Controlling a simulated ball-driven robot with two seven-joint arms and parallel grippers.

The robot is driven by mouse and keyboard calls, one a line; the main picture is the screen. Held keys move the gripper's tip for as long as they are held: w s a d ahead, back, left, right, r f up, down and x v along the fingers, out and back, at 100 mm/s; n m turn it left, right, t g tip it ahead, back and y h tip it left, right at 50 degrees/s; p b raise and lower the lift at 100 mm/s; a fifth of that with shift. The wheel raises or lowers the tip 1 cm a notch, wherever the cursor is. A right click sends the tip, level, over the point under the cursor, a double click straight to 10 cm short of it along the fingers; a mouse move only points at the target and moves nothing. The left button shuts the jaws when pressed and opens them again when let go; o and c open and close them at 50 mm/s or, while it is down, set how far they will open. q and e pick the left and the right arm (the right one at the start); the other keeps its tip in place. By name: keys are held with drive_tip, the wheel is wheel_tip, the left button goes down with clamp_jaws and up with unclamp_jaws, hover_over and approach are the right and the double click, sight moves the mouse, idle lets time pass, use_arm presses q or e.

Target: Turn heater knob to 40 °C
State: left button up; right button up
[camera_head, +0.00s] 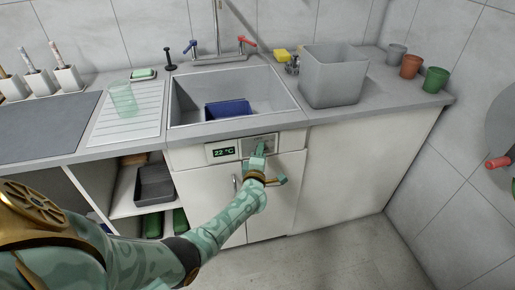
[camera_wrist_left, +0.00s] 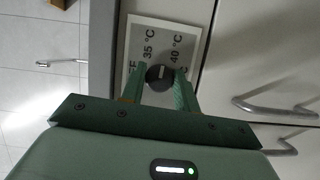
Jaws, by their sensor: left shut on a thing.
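The heater panel's display (camera_head: 222,152) reads 22 °C on the front of the sink cabinet. Beside it is the knob's label plate, which shows in the left wrist view (camera_wrist_left: 137,40) with 35 °C and 40 °C marks and a partly hidden mark at its left. The dark round knob (camera_wrist_left: 159,77) carries a short light mark; I cannot tell which setting it points to. My left gripper (camera_head: 259,149) is at the panel, its fingers shut on the knob from both sides. In the head view the gripper hides the knob. My right gripper is not in view.
Above the panel are the sink (camera_head: 183,104) with a blue tub (camera_head: 228,110) and a large grey bin (camera_head: 335,82) on the counter. Cabinet door handles (camera_wrist_left: 275,108) stick out below the panel. An open shelf (camera_head: 125,205) lies to the left. The floor at right is clear.

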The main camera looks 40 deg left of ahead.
use_arm(q)
drive_tip(key=shift+d+m+g+p, duration=0.1)
drive_tip(key=shift+m+g+p, duration=0.9)
drive_tip(key=shift+m+p, duration=1.1)
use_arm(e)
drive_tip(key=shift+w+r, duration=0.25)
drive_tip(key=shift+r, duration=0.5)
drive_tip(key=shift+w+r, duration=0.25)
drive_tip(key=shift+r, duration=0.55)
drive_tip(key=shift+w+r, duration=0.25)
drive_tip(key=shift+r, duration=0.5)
use_arm(q)
drive_tip(key=o, duration=0.9)
drive_tip(key=shift+o, duration=0.2)
drive_tip(key=shift+r, duration=0.1)
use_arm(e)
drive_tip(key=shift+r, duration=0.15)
use_arm(q)
drive_tip(key=p+v, duration=1)
drive_tip(key=v, duration=0.6)
drive_tip(key=shift+p, duration=0.3)
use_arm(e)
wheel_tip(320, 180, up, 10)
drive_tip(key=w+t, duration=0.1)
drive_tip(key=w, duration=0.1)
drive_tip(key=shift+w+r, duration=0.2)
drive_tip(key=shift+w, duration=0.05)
